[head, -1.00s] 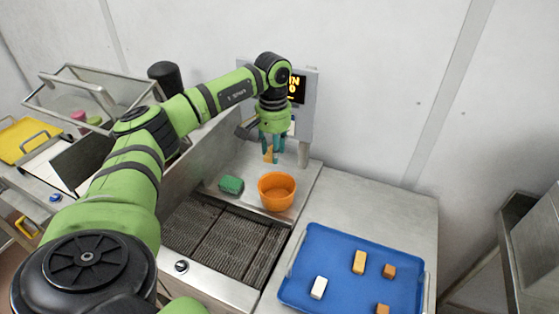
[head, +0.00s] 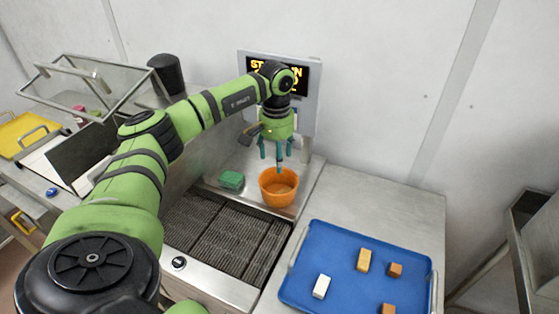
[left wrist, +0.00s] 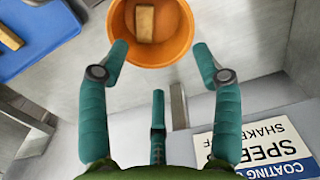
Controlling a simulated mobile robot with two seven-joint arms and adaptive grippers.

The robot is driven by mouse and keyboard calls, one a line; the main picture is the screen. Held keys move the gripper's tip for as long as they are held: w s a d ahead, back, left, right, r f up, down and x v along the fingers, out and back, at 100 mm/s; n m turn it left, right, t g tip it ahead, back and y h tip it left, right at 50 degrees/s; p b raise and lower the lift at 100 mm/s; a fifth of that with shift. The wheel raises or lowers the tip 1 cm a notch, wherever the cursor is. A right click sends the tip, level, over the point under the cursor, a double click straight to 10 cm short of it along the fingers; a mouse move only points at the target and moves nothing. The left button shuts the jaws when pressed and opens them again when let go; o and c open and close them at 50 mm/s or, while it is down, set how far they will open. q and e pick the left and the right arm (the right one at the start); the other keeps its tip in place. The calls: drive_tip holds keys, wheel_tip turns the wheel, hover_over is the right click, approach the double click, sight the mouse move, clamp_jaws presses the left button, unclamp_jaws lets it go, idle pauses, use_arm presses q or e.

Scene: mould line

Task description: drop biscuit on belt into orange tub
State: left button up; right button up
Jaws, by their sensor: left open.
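The orange tub (head: 278,200) stands on the steel surface behind the dark mesh belt, beside a green block. A tan biscuit (left wrist: 144,24) lies inside the tub, seen from above in the left wrist view, where the tub's rim (left wrist: 184,50) is cut off by the top edge. My left gripper (head: 273,163) is above the tub and toward its back, with its teal fingers spread and nothing between them. The open fingers (left wrist: 160,62) also show in the left wrist view, with the tub just beyond their tips. My right gripper is not in view.
A blue tray (head: 345,292) with several small blocks lies at the right. The mesh belt (head: 215,235) is empty where it shows. A green block (head: 231,180) sits left of the tub. A display panel (head: 312,88) stands behind my gripper.

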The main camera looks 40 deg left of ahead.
use_arm(q)
wheel_tip(320, 180, up, 12)
idle(0.6)
drive_tip(key=shift+s+f, duration=0.1)
